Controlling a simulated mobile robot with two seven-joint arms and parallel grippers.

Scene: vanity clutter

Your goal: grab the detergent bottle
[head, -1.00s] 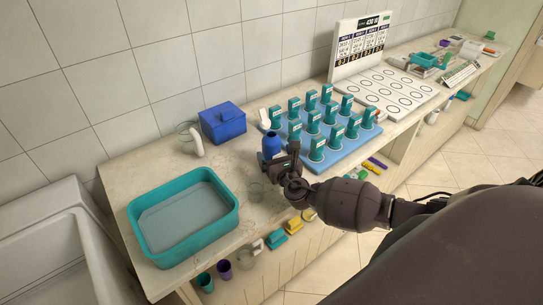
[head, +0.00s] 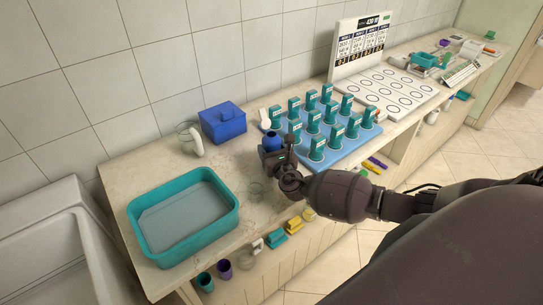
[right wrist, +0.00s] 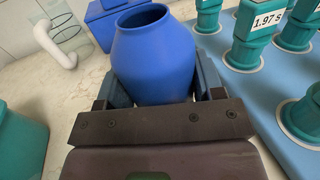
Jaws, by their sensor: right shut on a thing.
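The detergent bottle appears to be the round blue bottle (head: 271,139) with an open top. In the right wrist view the blue bottle (right wrist: 155,55) stands upright between the two fingers. My right gripper (head: 277,158) is shut on it, over the counter just left of the blue tray. The right gripper also shows in the right wrist view (right wrist: 158,95), with one finger on each side of the bottle. The bottle's lower part is hidden behind the gripper, so I cannot tell if it touches the counter. My left gripper is not in view.
A blue tray (head: 343,155) with several labelled teal holders (head: 317,148) stands close on the right. A blue lidded box (head: 223,123) and a glass jug with a white handle (head: 195,142) are behind left. A teal basin (head: 150,253) stands at the front left.

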